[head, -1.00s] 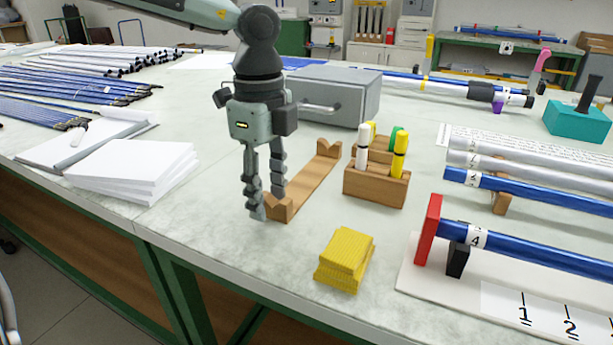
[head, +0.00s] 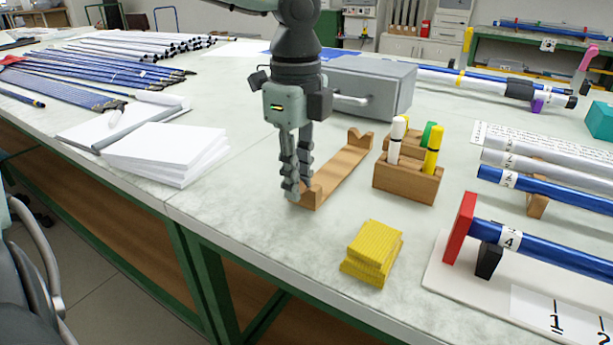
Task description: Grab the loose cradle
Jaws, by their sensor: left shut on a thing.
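The loose cradle (head: 341,170) is a long brown wooden piece with a notched upright at each end. It lies on the pale table, running from near the front edge back toward the grey box. My left gripper (head: 298,192) points down at the cradle's near end and is shut on its near upright, partly hiding it. The cradle's far upright (head: 360,139) is in clear view. My right gripper is not in view.
A wooden marker holder (head: 408,182) stands just right of the cradle. A grey drawer box (head: 385,88) is behind it. Yellow pads (head: 372,252) lie in front, and a stack of white paper (head: 165,152) lies left.

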